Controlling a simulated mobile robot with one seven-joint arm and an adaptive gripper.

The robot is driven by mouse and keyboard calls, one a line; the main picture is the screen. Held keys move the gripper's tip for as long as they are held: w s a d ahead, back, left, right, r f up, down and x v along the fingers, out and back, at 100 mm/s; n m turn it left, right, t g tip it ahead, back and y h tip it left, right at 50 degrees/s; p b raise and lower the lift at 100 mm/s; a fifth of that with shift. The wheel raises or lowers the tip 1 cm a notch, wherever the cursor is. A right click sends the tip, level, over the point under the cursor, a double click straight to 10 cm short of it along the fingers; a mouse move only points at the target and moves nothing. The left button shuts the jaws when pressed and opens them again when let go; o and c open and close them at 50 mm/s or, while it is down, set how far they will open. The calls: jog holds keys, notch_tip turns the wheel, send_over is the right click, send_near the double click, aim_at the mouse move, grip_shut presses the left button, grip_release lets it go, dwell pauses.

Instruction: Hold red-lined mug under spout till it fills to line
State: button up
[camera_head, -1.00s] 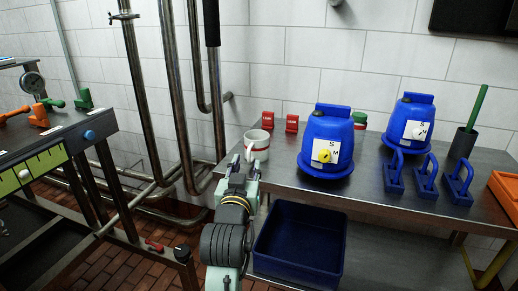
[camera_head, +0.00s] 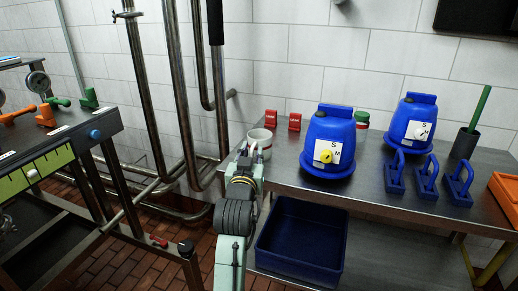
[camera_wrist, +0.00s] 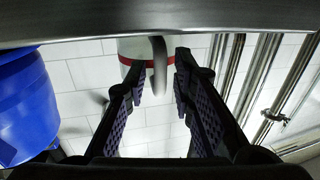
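The white red-lined mug (camera_head: 263,136) stands near the left end of the metal table, partly hidden behind my gripper (camera_head: 252,152). In the wrist view the picture is upside down. There the mug (camera_wrist: 133,64) shows its red band and its grey handle points toward me. My gripper (camera_wrist: 159,92) is open, with a finger on each side of the handle and gaps still visible. Two blue dispensers stand to the right of the mug. The nearer one (camera_head: 329,129) has a yellow knob (camera_head: 326,157), the farther one (camera_head: 411,112) a white knob. I cannot make out a spout on either.
Two red blocks (camera_head: 282,119) and a green-lidded jar (camera_head: 362,119) stand toward the wall. Several blue handled pieces (camera_head: 427,178) and a dark cup with a green stick (camera_head: 464,143) are at the right. A blue bin (camera_head: 302,241) sits below the metal table (camera_head: 364,184).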

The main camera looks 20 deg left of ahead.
grip_shut()
dwell(0.5)
